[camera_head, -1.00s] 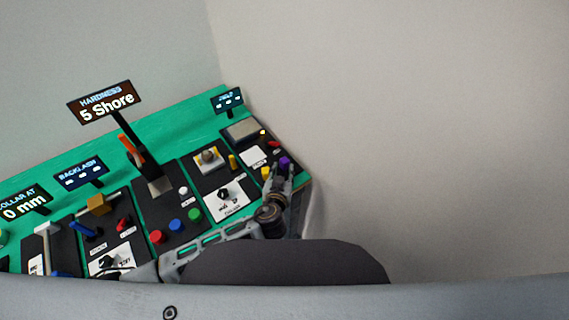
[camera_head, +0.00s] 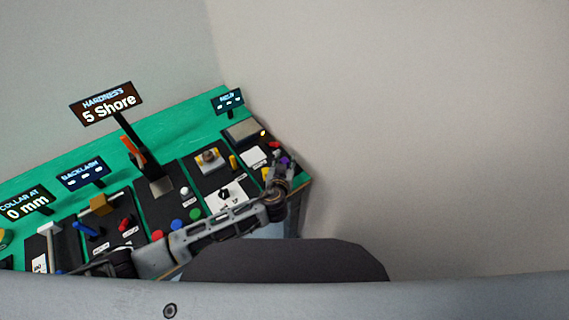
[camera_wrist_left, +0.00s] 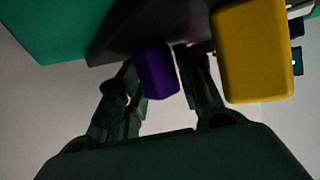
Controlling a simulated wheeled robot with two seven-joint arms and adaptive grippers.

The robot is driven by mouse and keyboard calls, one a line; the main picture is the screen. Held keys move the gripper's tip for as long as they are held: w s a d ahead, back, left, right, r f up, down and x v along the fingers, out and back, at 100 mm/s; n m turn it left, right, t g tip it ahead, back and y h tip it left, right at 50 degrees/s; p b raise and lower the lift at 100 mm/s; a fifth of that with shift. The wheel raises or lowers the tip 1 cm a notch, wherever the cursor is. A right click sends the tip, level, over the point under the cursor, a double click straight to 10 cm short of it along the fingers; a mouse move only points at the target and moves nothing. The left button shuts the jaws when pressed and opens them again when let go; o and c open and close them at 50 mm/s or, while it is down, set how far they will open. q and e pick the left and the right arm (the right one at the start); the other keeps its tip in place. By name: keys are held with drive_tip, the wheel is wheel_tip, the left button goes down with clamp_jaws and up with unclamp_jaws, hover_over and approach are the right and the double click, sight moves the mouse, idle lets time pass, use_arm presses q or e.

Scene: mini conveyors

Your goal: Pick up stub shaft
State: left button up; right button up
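No part is labelled stub shaft, and I cannot tell for sure which piece it is. A small purple piece (camera_head: 285,160) is at the right end of the green bench. In the left wrist view the purple piece (camera_wrist_left: 157,73) sits between the fingers of my left gripper (camera_wrist_left: 160,65). The fingers lie close on both sides of it; whether they press on it is unclear. In the head view my left gripper (camera_head: 281,171) is small and dark at that corner, partly covering what lies under it. My right gripper is not in view.
A yellow block (camera_wrist_left: 252,52) stands close right of the fingers in the wrist view. The green bench (camera_head: 170,135) holds several black panels with knobs and buttons. A hardness sign (camera_head: 107,104) rises on a post. Right of the bench, only plain wall shows.

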sight(284, 160)
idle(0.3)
use_arm(q)
clamp_jaws()
drive_tip(key=shift+r, duration=0.2)
drive_tip(key=shift+r, duration=4.85)
